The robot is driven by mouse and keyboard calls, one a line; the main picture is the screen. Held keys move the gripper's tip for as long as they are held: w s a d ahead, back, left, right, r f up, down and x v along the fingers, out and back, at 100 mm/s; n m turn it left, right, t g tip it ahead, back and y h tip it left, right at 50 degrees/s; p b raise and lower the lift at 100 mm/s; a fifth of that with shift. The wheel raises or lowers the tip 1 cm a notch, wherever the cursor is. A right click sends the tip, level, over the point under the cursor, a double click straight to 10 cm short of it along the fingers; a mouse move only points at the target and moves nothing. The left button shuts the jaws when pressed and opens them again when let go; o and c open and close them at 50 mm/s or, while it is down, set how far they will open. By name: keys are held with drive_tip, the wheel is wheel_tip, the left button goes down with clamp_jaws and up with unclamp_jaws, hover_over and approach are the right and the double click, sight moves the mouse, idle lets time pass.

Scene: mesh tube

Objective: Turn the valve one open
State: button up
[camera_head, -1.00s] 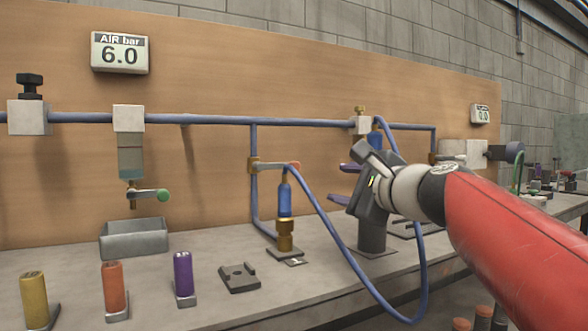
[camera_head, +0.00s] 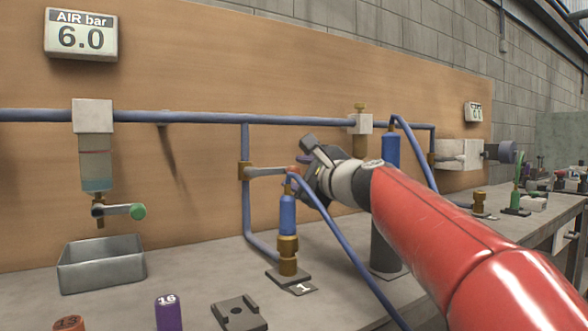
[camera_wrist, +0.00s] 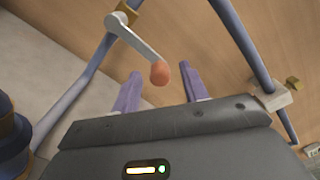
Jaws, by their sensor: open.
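Valve one's lever (camera_head: 266,171) is a grey bar pointing right from a brass body (camera_head: 244,171) on the blue pipe, above the plate marked 1. Its orange knob shows in the wrist view (camera_wrist: 160,73), where the lever (camera_wrist: 137,40) runs from upper left down to it. My gripper (camera_wrist: 160,85) is open, with its two purple fingers on either side of the knob's line and the knob at about fingertip level. I cannot tell whether they touch. In the head view my gripper (camera_head: 307,180) is at the lever's right end, partly hiding the knob.
A blue hose (camera_head: 345,250) loops in front of my gripper from the blue cylinder (camera_head: 287,215) on a brass fitting. A dark grey post (camera_head: 388,250) stands behind my arm. A metal tray (camera_head: 102,265) and purple cylinder 16 (camera_head: 168,313) are at left. The air gauge (camera_head: 80,34) reads 6.0.

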drive_tip(key=shift+x, duration=0.8)
clamp_jaws()
